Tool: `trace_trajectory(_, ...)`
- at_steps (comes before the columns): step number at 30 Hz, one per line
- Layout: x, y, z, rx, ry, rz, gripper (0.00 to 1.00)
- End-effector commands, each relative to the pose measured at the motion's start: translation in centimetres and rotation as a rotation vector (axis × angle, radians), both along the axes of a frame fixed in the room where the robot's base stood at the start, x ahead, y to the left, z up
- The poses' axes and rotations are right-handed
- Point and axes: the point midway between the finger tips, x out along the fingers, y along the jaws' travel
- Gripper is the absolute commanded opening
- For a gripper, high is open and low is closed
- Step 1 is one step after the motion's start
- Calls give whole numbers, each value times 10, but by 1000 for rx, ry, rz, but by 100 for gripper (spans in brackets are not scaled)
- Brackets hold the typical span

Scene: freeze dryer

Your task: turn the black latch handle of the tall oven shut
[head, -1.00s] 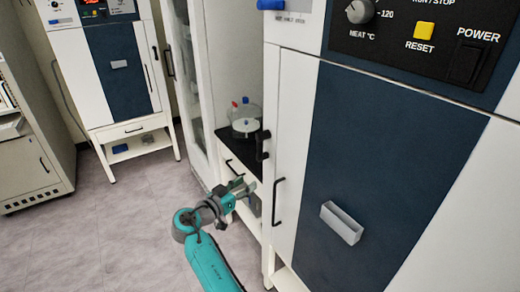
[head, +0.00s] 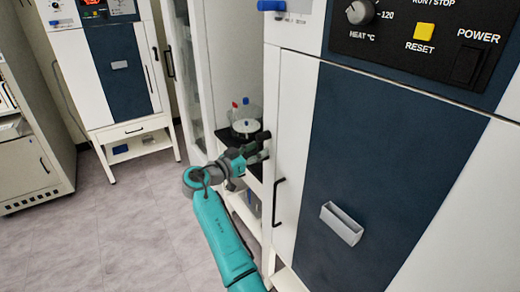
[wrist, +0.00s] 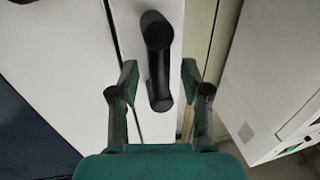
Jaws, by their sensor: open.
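The tall oven (head: 385,160) fills the right of the head view, its white and dark blue door looking closed. Its black latch handle (wrist: 158,55) stands out from the white side strip in the wrist view and points roughly up and down there. In the head view my gripper (head: 262,151) is at the oven's left edge and hides most of the latch. In the wrist view my gripper (wrist: 158,78) is open, with one finger on each side of the latch's lower part. Gaps show between the fingers and the latch.
A thin black pull handle (head: 278,202) is on the oven just below my gripper. A cabinet with an open shelf holding a clear round vessel (head: 246,125) stands behind. Another oven (head: 120,75) stands at the back left. The floor (head: 110,225) at left is clear.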

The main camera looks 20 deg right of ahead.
Motion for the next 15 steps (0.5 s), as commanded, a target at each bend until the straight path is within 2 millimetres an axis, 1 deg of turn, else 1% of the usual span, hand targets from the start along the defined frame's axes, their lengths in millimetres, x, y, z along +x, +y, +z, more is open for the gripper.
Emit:
trace_trajectory(3,5,-10,0,0,0,-2,48)
trace_trajectory(6,7,-14,0,0,0,-1,48)
trace_trajectory(15,8,-15,0,0,0,0,48)
